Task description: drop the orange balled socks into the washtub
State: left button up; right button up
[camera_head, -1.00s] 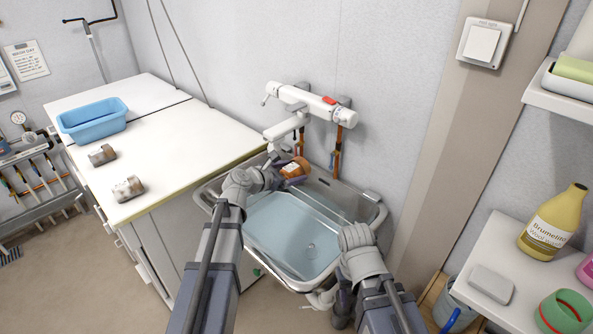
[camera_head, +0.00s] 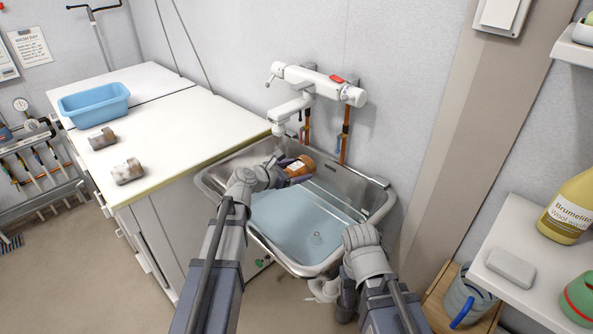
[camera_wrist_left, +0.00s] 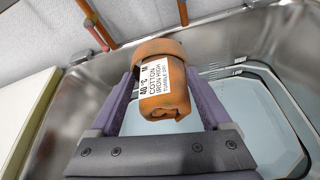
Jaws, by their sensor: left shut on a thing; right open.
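The orange balled socks (camera_head: 299,166) carry a white care label and are held in my left gripper (camera_head: 290,168), above the back part of the washtub (camera_head: 377,205). In the left wrist view the socks (camera_wrist_left: 164,92) sit between the two purple fingers of the gripper (camera_wrist_left: 160,95), which is shut on them. The washtub is a steel basin with pale blue water in it, and its rim (camera_wrist_left: 285,30) shows behind the socks. My right arm reaches to the front right of the tub; its gripper fingers are hidden behind the wrist.
A white tap (camera_head: 318,85) stands over the back of the tub. On the white counter (camera_head: 175,135) at left are two brown-and-grey rolled bundles (camera_head: 127,171) (camera_head: 102,138) and a blue basin (camera_head: 94,103). A shelf (camera_head: 535,300) with a yellow bottle (camera_head: 572,210) is at right.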

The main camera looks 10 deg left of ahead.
pick_arm(q)
jog(key=o, duration=1.2)
jog(key=shift+c, duration=0.2)
jog(key=shift+p+v, duration=1.45)
jog(key=shift+v, duration=2.5)
